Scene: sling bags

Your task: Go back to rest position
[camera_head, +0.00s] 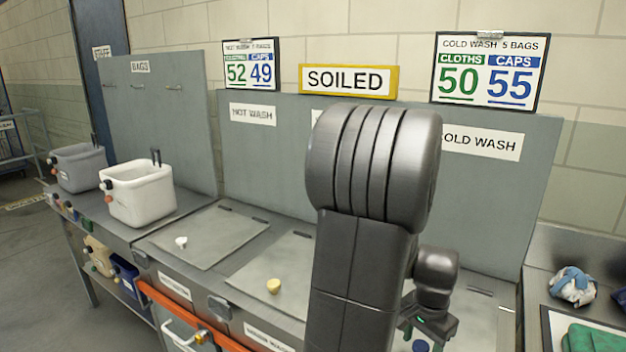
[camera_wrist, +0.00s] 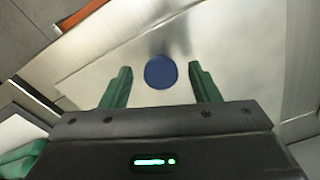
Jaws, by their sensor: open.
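My gripper (camera_wrist: 160,84) is open in the wrist view, its two green fingers apart. A round blue knob (camera_wrist: 160,72) on a pale metal lid (camera_wrist: 225,55) shows between and just beyond the fingertips, and I see no finger touching it. In the head view my dark arm fills the middle and right of centre. There the gripper (camera_head: 422,338) is low, at the bottom edge and partly cut off, over the counter's right part. A blue thing shows just below it.
Lids with a white knob (camera_head: 181,242) and a yellow knob (camera_head: 274,286) lie left of my arm. A white bin (camera_head: 139,194) and a grey bin (camera_head: 79,167) stand further left. A grey back panel (camera_head: 262,149) rises behind. Crumpled cloth (camera_head: 572,286) lies at right.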

